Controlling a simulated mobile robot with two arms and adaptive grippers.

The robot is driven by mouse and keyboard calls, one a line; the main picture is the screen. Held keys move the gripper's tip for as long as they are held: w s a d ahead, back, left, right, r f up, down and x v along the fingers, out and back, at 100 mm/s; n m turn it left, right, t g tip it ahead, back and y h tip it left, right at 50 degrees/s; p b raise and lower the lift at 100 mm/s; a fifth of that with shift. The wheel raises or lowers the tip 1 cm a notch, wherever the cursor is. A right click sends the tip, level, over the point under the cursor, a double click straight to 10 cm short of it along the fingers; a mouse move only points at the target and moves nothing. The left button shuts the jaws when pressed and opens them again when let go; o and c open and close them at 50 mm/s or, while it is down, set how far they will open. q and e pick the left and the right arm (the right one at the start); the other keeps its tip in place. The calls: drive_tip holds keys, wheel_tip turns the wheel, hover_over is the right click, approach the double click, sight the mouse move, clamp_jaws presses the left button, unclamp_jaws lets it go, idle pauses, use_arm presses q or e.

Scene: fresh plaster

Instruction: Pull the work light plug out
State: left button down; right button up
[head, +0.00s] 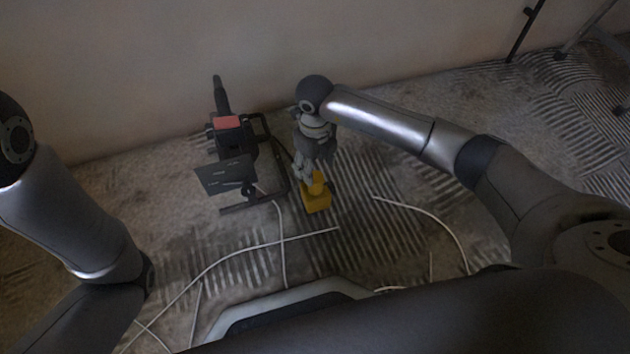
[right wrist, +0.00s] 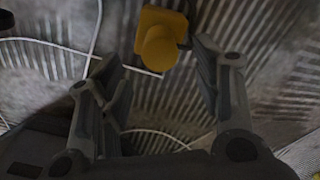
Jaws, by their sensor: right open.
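A yellow block (head: 317,203) with a narrower yellow part rising from its top stands on the floor, under my right gripper (head: 308,175). In the right wrist view this yellow piece (right wrist: 158,45) shows a rounded end toward the camera, at the level of the fingertips. A dark work light (head: 226,176) with a flat panel and a tube stand is on the floor to the left. My left gripper is out of view.
A dark tool (head: 228,123) with a red top is at the work light, near the wall. White cables (head: 258,246) cross the floor in front of the block, another (head: 430,213) to its right. Dark legs (head: 522,35) stand at the upper right. The striped floor around the block is mostly free.

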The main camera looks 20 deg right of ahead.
sight(315, 177)
wheel_tip(315, 177, down, 6)
drive_tip(key=b, duration=0.3)
drive_tip(key=shift+f, duration=0.15)
clamp_jaws()
